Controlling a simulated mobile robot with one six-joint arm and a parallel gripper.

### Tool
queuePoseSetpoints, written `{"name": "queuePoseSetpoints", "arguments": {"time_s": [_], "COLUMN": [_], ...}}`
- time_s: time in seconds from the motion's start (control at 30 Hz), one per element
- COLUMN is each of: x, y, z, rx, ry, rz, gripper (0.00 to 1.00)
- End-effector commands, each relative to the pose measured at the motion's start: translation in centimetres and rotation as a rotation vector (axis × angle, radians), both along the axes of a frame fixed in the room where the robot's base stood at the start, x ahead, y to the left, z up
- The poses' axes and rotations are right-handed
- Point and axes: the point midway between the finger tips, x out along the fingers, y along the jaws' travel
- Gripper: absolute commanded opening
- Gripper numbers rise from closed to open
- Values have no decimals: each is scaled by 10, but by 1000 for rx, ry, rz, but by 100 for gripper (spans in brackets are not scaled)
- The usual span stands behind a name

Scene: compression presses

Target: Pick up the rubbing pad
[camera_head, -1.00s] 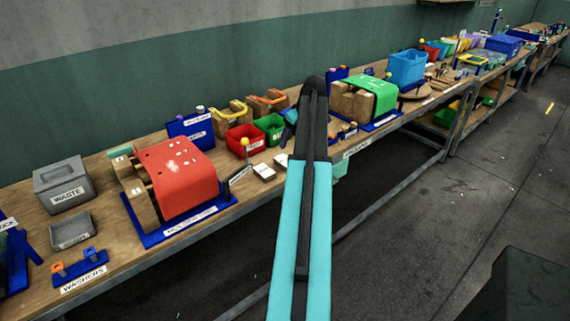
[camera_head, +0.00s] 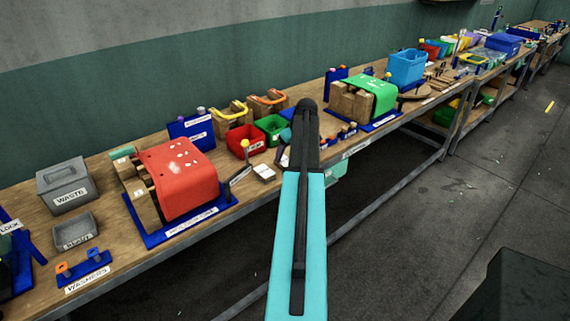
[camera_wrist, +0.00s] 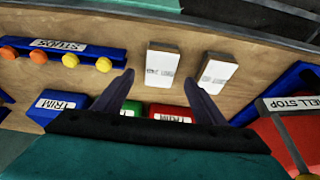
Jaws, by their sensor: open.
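Two white blocks lie side by side on the wooden bench in the wrist view, a left one (camera_wrist: 162,62) and a right one (camera_wrist: 217,72). Each has small print that I cannot read, so I cannot tell for sure which is the rubbing pad. My gripper (camera_wrist: 158,77) is open and empty. Its two fingers point towards the blocks, with the left block between and beyond the fingertips. I cannot tell whether they touch. In the head view one white block (camera_head: 264,172) shows on the bench front, and my arm largely hides the gripper.
A blue STUDS rack (camera_wrist: 62,50) stands left in the wrist view, and a CELL STOP sign (camera_wrist: 292,104) right. In the head view the red-covered press (camera_head: 178,178) is left of the blocks. Red (camera_head: 244,143) and green (camera_head: 271,128) bins stand behind them.

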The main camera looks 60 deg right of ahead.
Motion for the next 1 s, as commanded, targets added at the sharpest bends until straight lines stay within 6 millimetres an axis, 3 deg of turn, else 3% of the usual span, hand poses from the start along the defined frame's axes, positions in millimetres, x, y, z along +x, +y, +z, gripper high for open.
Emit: {"name": "queuePoseSetpoints", "arguments": {"time_s": [0.47, 1.0], "x": [1, 15], "y": [-1, -6], "z": [-4, -45], "rx": [0, 1], "ry": [0, 1], "rz": [-1, -3], "gripper": [65, 65]}}
